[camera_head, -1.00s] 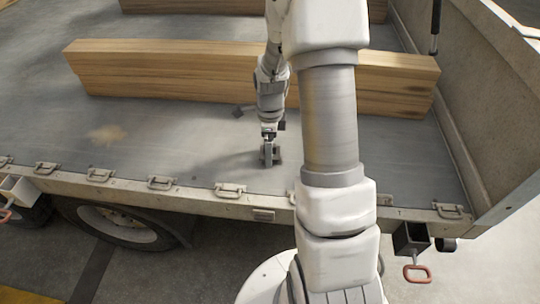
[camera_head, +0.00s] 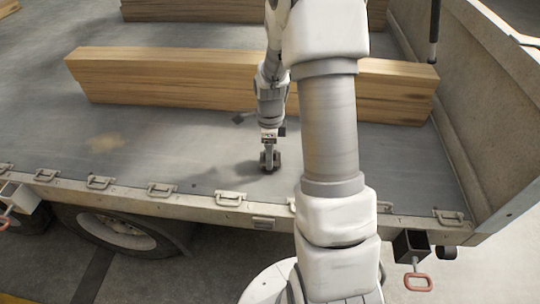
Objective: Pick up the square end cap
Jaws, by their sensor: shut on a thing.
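My gripper (camera_head: 269,163) points down at the grey trailer bed (camera_head: 200,145), a little behind its near edge. It is shut on a small dark thing between the fingers, which I take to be the square end cap. The cap is mostly hidden by the fingers and too small to make out its shape. The fingertips are at or just above the bed; I cannot tell whether the cap touches it.
A stack of long wooden beams (camera_head: 170,77) lies across the bed behind my gripper. More beams (camera_head: 190,8) lie farther back. A side wall (camera_head: 480,110) rises at the right. Metal latches (camera_head: 160,189) line the near edge. The bed to the left is clear.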

